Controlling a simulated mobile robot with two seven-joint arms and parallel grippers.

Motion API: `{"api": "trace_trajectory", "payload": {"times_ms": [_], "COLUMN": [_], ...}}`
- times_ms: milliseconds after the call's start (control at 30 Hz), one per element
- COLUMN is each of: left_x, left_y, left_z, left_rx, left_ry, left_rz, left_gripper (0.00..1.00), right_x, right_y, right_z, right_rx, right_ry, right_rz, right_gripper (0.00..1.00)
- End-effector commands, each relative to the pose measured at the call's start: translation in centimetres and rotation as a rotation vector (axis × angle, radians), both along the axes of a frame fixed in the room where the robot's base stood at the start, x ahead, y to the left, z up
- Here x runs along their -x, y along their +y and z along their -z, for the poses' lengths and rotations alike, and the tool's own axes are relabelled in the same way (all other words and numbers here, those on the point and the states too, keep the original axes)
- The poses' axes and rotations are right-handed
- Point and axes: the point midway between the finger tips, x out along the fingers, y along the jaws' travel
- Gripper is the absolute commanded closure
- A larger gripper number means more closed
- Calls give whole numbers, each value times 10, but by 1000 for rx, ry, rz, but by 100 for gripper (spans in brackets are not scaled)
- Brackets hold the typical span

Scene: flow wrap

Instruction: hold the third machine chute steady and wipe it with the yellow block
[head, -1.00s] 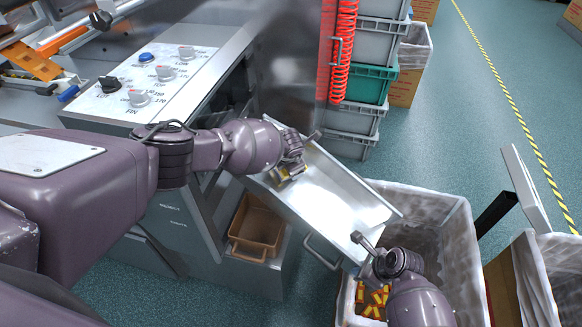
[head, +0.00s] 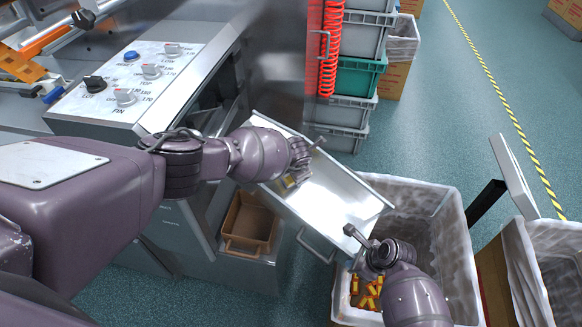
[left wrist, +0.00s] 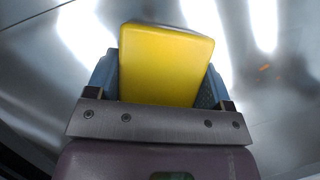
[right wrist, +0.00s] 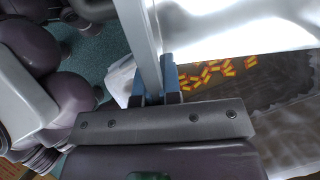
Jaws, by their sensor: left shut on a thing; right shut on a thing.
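The metal chute (head: 335,195) slopes down to the right from the machine in the head view. My left gripper (head: 292,178) is over the upper part of the chute and is shut on the yellow block (left wrist: 165,65). The block shows only as a small patch in the head view (head: 288,183). It is at the chute's surface, but its contact face is hidden. My right gripper (head: 360,242) is at the lower end of the chute. In the right wrist view its fingers (right wrist: 158,92) are shut on the chute's side wall (right wrist: 138,35).
A lined bin (head: 455,215) with several red-and-yellow wrapped pieces (head: 368,292) stands below the chute's lower end. A brown tray (head: 250,222) sits under the chute. Stacked crates (head: 360,80) stand behind. Another lined bin (head: 530,270) is at the right.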

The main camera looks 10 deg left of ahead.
Motion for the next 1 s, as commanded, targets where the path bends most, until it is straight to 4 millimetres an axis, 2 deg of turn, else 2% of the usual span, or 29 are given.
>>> {"api": "trace_trajectory", "payload": {"times_ms": [833, 1000], "left_x": [15, 17], "left_y": [-41, -44], "left_z": [20, 23], "left_rx": [1, 0], "left_ry": [1, 1], "left_rz": [0, -1], "left_gripper": [48, 48], "right_x": [1, 1], "right_y": [0, 0], "right_z": [1, 1], "right_rx": [0, 0], "right_ry": [2, 2], "right_rz": [0, 0], "right_gripper": [100, 100]}}
